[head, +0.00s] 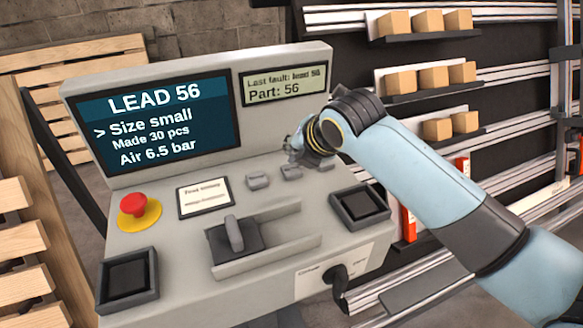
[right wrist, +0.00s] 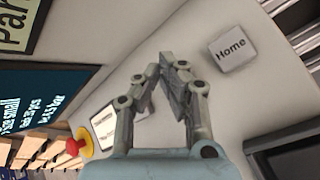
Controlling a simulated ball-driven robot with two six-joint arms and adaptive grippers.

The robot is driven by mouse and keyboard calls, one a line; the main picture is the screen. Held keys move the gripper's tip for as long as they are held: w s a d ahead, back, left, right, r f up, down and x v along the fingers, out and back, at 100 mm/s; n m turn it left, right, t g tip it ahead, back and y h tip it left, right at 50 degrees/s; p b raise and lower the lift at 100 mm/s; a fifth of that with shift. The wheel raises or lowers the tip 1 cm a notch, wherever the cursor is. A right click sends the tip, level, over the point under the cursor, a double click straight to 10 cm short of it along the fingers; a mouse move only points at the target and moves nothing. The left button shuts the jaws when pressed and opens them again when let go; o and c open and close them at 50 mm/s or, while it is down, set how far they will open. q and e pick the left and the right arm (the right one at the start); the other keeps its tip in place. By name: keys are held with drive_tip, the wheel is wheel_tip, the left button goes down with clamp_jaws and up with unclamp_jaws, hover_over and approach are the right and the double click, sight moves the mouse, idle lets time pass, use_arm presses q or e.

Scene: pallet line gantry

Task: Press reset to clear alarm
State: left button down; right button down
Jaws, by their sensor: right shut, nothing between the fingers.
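The grey control panel (head: 175,245) has a large blue screen (head: 155,120) reading "LEAD 56", "Size small", "Made 30 pcs" and "Air 6.5 bar". A small display (head: 284,83) reads "Last fault: lead 56" and "Part: 56". Two small grey buttons, a left one (head: 258,181) and a right one (head: 291,173), sit below it; their labels are unreadable in the head view. My right gripper (head: 294,155) is shut and empty, close above the right button. In the right wrist view, its fingertips (right wrist: 168,62) meet near a button marked "Home" (right wrist: 231,48). I see no button marked reset.
A red mushroom button (head: 133,206) on a yellow base is at the panel's left. Two black square buttons (head: 128,272) (head: 360,204) flank a grey lever (head: 234,233). Shelves with boxes (head: 430,78) stand behind my right arm. Wooden pallets (head: 20,245) are at left.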

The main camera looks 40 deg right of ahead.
sight(295, 168)
drive_tip(key=shift+f, duration=0.15)
drive_tip(key=shift+f, duration=0.25)
drive_tip(key=shift+f, duration=0.5)
idle(0.8)
drive_tip(key=shift+r, duration=0.1)
drive_tip(key=shift+r+p, duration=0.8)
drive_tip(key=shift+p, duration=0.35)
wheel_tip(295, 168, up, 5)
drive_tip(key=p, duration=0.6)
drive_tip(key=shift+r, duration=0.1)
